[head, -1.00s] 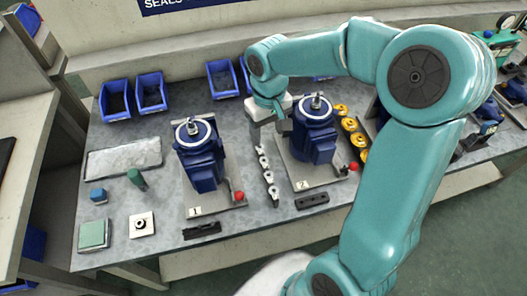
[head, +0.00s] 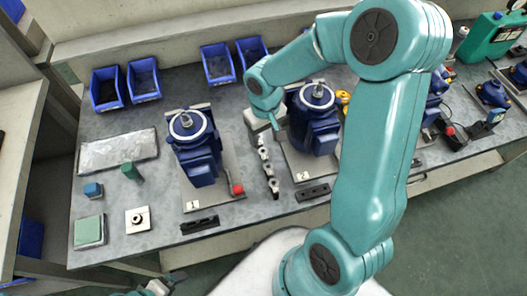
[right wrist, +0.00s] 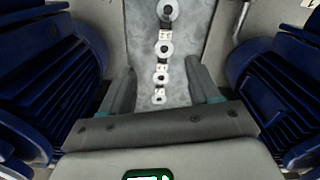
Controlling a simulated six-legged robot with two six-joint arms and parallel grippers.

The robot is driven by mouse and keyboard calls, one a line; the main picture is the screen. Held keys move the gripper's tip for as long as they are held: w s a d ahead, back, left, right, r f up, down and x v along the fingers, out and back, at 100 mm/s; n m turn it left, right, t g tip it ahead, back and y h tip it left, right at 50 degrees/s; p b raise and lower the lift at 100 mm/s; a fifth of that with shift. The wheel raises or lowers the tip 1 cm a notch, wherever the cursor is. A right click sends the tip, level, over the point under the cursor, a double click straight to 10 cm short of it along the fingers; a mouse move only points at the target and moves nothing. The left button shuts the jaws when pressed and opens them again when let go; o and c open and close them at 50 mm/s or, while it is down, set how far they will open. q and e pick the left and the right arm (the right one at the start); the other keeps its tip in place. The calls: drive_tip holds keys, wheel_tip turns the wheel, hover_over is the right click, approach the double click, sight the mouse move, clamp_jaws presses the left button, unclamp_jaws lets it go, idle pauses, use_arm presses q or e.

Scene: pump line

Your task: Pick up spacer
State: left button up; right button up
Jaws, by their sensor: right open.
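Pale ring-shaped parts, which look like the spacers (head: 268,172), stand in a row on the bench between the two blue pumps. The right wrist view shows the row end-on, with pale rings (right wrist: 163,47) and small labelled pieces between them. My right gripper (head: 268,126) hangs over the far end of this row. In the right wrist view its two fingers (right wrist: 160,80) are apart, one on each side of the row, with nothing gripped. Part of my left arm shows at the bottom left edge of the head view; its jaws cannot be made out.
Pump 1 (head: 195,150) stands left of the row and pump 2 (head: 318,132) right of it, leaving a narrow gap. Blue bins (head: 143,80) line the back. A grey tray (head: 118,152) and small blocks lie at the left. Black bars (head: 200,225) lie in front.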

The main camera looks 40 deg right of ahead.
sight(262, 151)
drive_tip(key=shift+s+f, duration=0.1)
drive_tip(key=shift+f, duration=0.15)
drive_tip(key=f, duration=0.4)
drive_tip(key=shift+w+a+f, duration=0.3)
drive_tip(key=shift+f, duration=0.3)
drive_tip(key=shift+f+b, duration=0.25)
drive_tip(key=shift+b, duration=0.2)
drive_tip(key=shift+c, duration=0.2)
drive_tip(key=c, duration=1.1)
